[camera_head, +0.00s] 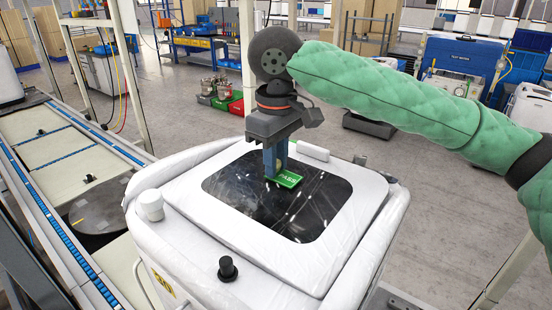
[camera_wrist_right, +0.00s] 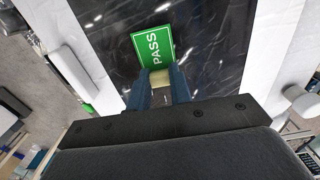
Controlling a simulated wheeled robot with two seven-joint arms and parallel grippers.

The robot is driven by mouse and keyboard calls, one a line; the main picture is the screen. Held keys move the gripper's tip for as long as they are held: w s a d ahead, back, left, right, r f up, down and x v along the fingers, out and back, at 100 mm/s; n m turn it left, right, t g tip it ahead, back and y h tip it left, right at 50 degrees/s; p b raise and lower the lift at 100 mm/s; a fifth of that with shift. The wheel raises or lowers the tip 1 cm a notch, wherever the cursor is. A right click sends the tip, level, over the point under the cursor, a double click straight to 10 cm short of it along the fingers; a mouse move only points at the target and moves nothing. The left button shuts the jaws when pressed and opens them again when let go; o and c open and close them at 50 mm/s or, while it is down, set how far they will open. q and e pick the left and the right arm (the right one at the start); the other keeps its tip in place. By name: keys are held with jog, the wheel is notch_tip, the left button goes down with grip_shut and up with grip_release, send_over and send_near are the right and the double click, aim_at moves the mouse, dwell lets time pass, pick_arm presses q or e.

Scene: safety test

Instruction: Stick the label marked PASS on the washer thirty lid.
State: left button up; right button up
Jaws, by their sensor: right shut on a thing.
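The green label marked PASS (camera_head: 288,179) is at the dark glossy panel of the washer lid (camera_head: 238,193); I cannot tell whether it touches the panel or hovers just above. The washer (camera_head: 152,248) is wrapped in white and bears a yellow 30 at its front left. My right gripper (camera_head: 274,172) points down over the panel, its blue fingers shut on a small cream block at the label's edge. In the right wrist view the label (camera_wrist_right: 153,45) lies flat beyond the fingertips (camera_wrist_right: 162,82), with the cream block (camera_wrist_right: 160,76) between them. My left gripper is out of view.
A white knob (camera_head: 150,205) and a black knob (camera_head: 227,268) stand up from the washer's rim. A conveyor (camera_head: 60,160) runs along the left. A blue test water unit (camera_head: 452,62) stands at the back right. Much of the dark panel is bare.

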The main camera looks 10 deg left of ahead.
jog(key=shift+f, duration=0.4)
dwell(0.3)
jog(key=shift+f+p, duration=0.1)
jog(key=shift+p, duration=0.2)
dwell(2.1)
jog(key=o, duration=0.8)
jog(key=shift+o, duration=0.2)
jog(key=o, duration=0.4)
jog(key=shift+o, duration=0.2)
jog(key=shift+r, duration=0.2)
